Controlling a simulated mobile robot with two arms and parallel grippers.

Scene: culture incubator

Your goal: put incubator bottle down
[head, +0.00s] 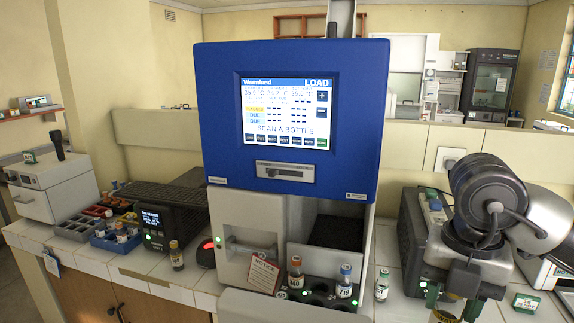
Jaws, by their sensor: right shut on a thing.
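My right gripper (452,298) is at the lower right, pointing down, in front of the dark box on the counter. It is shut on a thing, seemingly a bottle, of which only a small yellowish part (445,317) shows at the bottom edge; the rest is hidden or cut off. The blue-fronted incubator (225,120) stands in the middle, its screen reading "SCAN A BOTTLE". An orange-capped bottle (296,276) and a blue-capped bottle (344,284) stand upright in its front holder. A green-capped bottle (382,288) stands just right of it. My left gripper is out of view.
A small amber bottle (177,258) stands on the counter at left, next to a black device with a display (154,224). A notice card (263,273) leans at the incubator's front. Blue trays (118,245) hold several items. A green-labelled box (525,302) lies at right.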

